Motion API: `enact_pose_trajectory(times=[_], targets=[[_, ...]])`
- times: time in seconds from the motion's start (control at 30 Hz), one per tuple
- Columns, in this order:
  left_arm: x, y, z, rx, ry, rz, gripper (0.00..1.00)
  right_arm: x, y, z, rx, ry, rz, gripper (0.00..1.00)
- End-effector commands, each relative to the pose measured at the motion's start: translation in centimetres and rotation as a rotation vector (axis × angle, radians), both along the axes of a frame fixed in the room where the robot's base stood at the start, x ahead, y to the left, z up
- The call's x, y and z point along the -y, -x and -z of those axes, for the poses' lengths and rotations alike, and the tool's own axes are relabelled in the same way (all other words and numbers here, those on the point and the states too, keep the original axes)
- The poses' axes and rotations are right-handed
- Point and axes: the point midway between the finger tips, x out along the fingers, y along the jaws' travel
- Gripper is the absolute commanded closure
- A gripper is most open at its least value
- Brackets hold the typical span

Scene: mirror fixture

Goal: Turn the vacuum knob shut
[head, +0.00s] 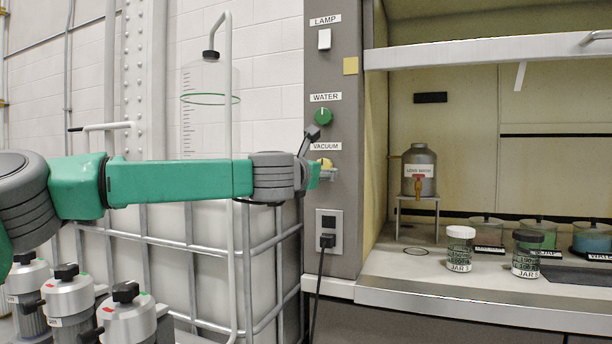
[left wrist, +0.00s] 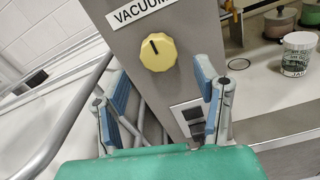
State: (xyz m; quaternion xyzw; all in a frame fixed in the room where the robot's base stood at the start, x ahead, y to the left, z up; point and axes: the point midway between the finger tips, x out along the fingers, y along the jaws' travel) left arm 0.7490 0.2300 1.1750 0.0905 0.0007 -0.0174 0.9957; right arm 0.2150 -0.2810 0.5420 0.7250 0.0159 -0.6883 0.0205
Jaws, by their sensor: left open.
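The vacuum knob is a round yellow knob on the grey panel, under the VACUUM label (head: 326,146). In the left wrist view the vacuum knob (left wrist: 158,52) shows whole, with a dark pointer mark near its top left. My left gripper (left wrist: 163,88) is open, with its blue-padded fingers apart on either side of the knob in the picture. Nothing is between the pads. In the head view the left gripper (head: 318,170) is at the panel, partly covering the knob. I cannot tell whether a finger touches it. My right gripper is not in view.
The green WATER knob (head: 322,116) and the LAMP switch (head: 324,39) are above on the same panel. An outlet (head: 328,222) with a plugged cord is below. A hood counter (head: 420,274) on the right holds jars. A caged white tank (head: 170,245) stands behind my left arm.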

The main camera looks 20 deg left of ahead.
Motion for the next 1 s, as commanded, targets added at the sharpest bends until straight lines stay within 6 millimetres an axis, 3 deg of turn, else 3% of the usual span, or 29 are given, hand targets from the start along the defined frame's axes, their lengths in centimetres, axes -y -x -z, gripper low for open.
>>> enact_pose_trajectory(times=[0.2, 0.4, 1.0], targets=[[-0.3, 4.5, 0.1, -0.001, 0.002, 0.001, 0.44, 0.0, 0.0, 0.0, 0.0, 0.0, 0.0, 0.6], [-0.4, 7.1, 0.3, -0.004, 0.001, 0.001, 0.44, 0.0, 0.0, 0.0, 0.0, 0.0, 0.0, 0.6], [-0.3, 7.9, 0.4, -0.006, -0.002, 0.0, 0.44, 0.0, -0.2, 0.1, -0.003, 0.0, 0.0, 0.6]])
